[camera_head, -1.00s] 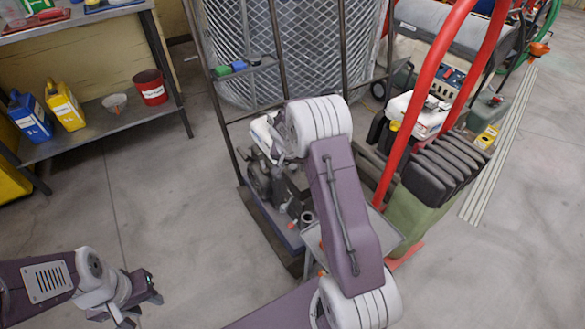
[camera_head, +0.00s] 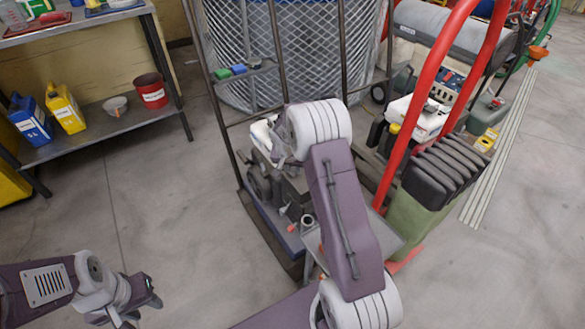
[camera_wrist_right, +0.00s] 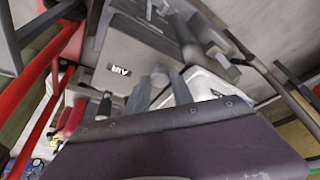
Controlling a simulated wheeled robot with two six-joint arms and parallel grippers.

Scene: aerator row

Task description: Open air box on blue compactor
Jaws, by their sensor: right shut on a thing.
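The blue compactor, with its dark engine parts and blue base (camera_head: 275,222), stands in the middle of the head view, partly behind my right arm. Its air box (camera_wrist_right: 120,65) is a grey box with an upside-down "AIR" label in the right wrist view. My right gripper (camera_wrist_right: 160,90) is at the box's edge, with its fingers closed around a small rounded grey piece (camera_wrist_right: 159,75). I cannot tell exactly what part this piece is. In the head view my wrist hides the air box and the right fingertips. My left gripper (camera_head: 140,305) is open and empty, over the floor at the lower left.
A green machine (camera_head: 425,205) with a red handle (camera_head: 425,85) stands close on the right. A mesh cage (camera_head: 300,50) and metal uprights are behind the compactor. A shelf (camera_head: 105,125) with jugs and a red bucket (camera_head: 151,91) stands left. The floor between is clear.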

